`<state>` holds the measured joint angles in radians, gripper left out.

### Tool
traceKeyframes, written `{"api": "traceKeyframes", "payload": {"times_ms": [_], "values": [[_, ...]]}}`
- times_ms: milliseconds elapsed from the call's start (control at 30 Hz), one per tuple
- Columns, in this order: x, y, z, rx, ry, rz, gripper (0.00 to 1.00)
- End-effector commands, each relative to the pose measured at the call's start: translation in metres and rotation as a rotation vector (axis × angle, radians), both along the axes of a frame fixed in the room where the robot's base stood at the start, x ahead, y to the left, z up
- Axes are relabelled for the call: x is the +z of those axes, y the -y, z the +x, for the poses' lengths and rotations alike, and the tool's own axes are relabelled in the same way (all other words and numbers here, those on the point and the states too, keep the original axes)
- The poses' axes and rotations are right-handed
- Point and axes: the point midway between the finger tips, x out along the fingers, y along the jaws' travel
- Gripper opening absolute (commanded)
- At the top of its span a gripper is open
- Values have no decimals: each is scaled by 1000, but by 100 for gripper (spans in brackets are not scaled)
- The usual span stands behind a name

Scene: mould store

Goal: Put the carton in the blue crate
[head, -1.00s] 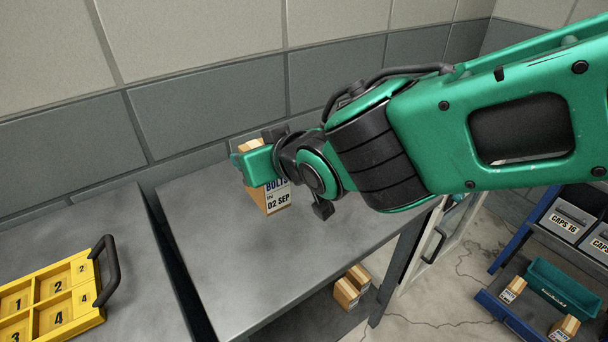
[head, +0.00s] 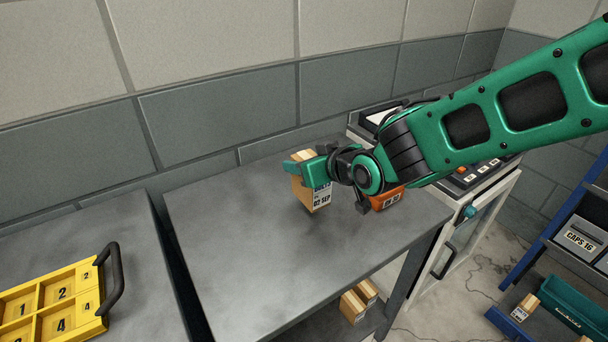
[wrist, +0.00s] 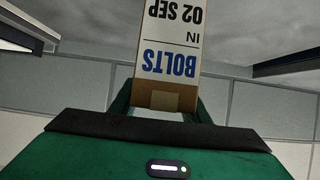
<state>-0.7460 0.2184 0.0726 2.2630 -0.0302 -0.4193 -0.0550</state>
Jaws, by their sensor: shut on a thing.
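My gripper (head: 303,170) is shut on a cardboard carton (head: 312,197), holding it upright over the grey table. How far its base is from the tabletop is hard to tell. In the wrist view the carton (wrist: 170,45) sits between the fingers of my gripper (wrist: 165,108), its white label reading "BOLTS IN 02 SEP" upside down. I see no crate that is clearly blue in these views.
The grey table (head: 240,240) is largely clear. An orange object (head: 387,198) is partly hidden behind my arm. A yellow numbered tray (head: 60,300) lies at left. More cartons (head: 357,302) sit below the table. A teal bin (head: 570,305) stands at lower right.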

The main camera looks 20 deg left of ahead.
Motion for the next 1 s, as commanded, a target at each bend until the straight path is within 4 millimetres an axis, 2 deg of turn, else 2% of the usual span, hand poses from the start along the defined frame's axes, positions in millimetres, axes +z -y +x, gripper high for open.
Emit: {"api": "traceKeyframes", "payload": {"times_ms": [100, 233, 667, 700, 733, 1000], "values": [[-19, -1, -1, 2, -3, -4, 11], [-33, -1, -2, 3, -3, -3, 11], [-38, -2, -2, 4, -1, -2, 11], [-38, -2, -2, 4, -1, -2, 52], [-38, -2, -2, 4, -1, -2, 59], [-38, -2, -2, 4, -1, -2, 61]]}}
